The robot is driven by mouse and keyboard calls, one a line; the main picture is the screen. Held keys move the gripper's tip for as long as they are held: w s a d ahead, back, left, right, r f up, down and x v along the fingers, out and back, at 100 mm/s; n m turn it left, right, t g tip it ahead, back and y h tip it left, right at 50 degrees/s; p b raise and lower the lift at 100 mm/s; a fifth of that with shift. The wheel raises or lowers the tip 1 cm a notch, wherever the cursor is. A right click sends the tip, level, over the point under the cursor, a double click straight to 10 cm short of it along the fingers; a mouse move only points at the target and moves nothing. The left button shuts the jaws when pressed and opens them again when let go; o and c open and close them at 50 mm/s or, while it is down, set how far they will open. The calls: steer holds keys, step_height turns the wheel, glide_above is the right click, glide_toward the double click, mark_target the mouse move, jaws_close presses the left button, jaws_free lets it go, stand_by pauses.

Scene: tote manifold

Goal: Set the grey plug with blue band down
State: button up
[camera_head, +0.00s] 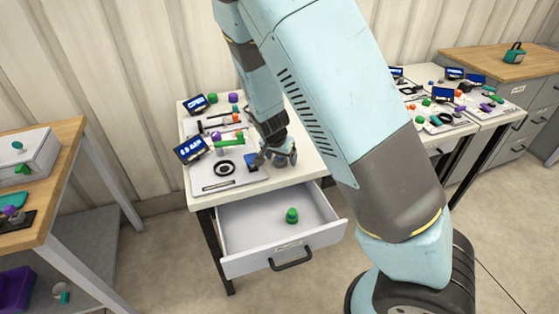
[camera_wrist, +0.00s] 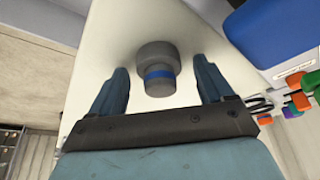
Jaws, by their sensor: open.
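The grey plug with blue band (camera_wrist: 157,75) stands on the white tabletop (camera_wrist: 105,35) in the wrist view, between the two fingers of my gripper (camera_wrist: 162,68). A gap shows on each side of it, so the fingers are open and not touching it. In the head view my gripper (camera_head: 277,155) is low over the front right part of the table. The plug is small and mostly hidden by the fingers there.
Below the tabletop an open drawer (camera_head: 240,262) holds a green piece (camera_head: 291,215). Left of my gripper are a black ring (camera_head: 224,168), small screens (camera_head: 192,149) and several coloured parts. Another table with parts (camera_head: 440,118) stands at the right.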

steer(key=c, duration=1.2)
steer(key=shift+s+a+r, duration=0.1)
steer(key=shift+s+r, duration=0.1)
steer(key=shift+r, duration=1.6)
steer(key=shift+c, duration=0.2)
steer(key=s+r, duration=0.9)
steer(key=s, duration=0.4)
steer(key=shift+s+a+r, duration=0.15)
steer(key=shift+s, duration=0.05)
